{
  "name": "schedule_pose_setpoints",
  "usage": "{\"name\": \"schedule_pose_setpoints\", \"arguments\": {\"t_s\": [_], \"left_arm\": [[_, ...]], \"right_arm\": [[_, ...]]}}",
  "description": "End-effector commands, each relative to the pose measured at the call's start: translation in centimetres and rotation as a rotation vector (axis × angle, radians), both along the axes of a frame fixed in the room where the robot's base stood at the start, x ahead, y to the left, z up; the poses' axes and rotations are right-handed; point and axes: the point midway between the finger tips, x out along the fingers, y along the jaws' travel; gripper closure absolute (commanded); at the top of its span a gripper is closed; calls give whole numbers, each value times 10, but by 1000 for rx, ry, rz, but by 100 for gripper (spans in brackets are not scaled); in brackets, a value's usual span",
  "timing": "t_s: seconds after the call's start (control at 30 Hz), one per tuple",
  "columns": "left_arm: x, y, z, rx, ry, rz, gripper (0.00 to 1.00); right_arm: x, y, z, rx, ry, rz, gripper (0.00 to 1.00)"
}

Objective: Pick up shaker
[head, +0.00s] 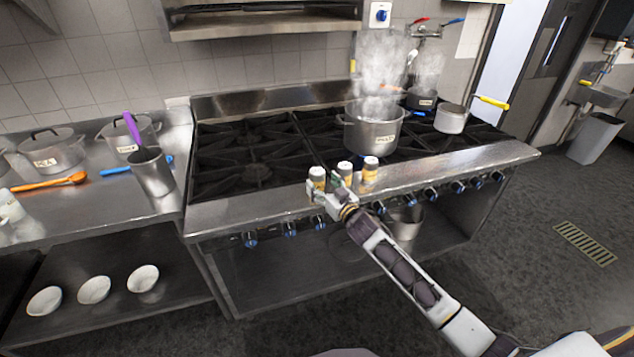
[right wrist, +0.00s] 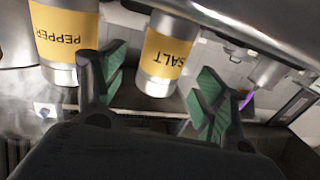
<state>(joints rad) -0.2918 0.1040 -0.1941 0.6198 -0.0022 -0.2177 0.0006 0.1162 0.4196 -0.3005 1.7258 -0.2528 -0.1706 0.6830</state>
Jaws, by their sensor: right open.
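Three small shakers with yellow labels and pale caps stand in a row on the stove's front ledge: a left one (head: 317,176), a middle one (head: 344,170) and a right one (head: 370,168). My right gripper (head: 327,192) is open at the left end of this row. In the right wrist view, which looks inverted, the SALT shaker (right wrist: 167,52) is between the two green-padded fingers of my gripper (right wrist: 155,88). The PEPPER shaker (right wrist: 66,40) stands outside the left finger. I cannot tell whether a finger touches a shaker. My left gripper is not in view.
A steaming pot (head: 373,130) stands on the stove behind the shakers, with a saucepan (head: 451,119) to its right. The steel counter (head: 100,205) at left holds pots and a utensil cup (head: 152,174). Three white bowls (head: 94,290) sit on the shelf below. Left burners are bare.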

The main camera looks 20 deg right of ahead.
Motion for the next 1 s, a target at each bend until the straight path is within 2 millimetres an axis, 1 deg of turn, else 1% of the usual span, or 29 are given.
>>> {"name": "schedule_pose_setpoints", "arguments": {"t_s": [0.3,0.5,1.0], "left_arm": [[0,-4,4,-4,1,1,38],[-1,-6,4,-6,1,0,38],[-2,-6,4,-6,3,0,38]], "right_arm": [[24,6,2,0,-1,0,28],[36,9,2,2,-1,0,28],[39,10,1,1,0,0,28]]}}
